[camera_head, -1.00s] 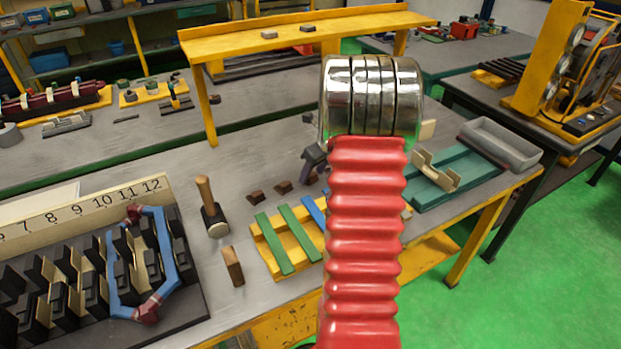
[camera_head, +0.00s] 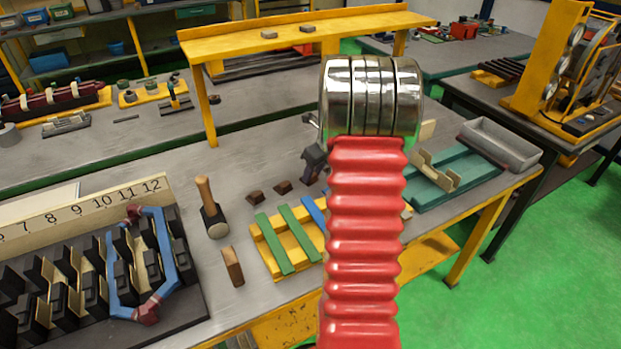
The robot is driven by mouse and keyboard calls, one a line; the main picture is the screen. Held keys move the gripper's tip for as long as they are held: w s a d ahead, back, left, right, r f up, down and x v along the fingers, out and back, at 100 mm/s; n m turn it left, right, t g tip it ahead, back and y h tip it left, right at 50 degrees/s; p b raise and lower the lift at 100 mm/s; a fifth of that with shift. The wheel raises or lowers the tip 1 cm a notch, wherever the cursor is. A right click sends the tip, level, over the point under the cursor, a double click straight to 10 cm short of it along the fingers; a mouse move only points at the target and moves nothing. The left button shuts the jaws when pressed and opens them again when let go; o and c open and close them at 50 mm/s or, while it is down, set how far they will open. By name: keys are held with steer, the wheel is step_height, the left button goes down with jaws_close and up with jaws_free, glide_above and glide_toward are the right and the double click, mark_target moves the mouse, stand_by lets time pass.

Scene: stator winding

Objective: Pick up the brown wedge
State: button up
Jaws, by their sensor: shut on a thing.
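Two small dark brown wedges lie on the grey bench: one (camera_head: 256,197) left of centre and another (camera_head: 283,187) just right of it. My gripper (camera_head: 312,178), a dark grey shape, shows only in part at the left edge of my red arm sleeve. It is low at the bench, just right of the second wedge, and shut on a third brown wedge. That wedge is mostly hidden by the gripper. I cannot tell whether it still touches the bench.
A yellow tray (camera_head: 291,258) with green and blue strips stands in front. A mallet (camera_head: 211,208) and a brown block (camera_head: 233,267) are left of it. The numbered rack (camera_head: 85,207) is further left. A green tray (camera_head: 452,178) and grey bin (camera_head: 500,144) are right.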

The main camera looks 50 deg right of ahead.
step_height(320, 180, up, 10)
stand_by(0.7)
stand_by(0.5)
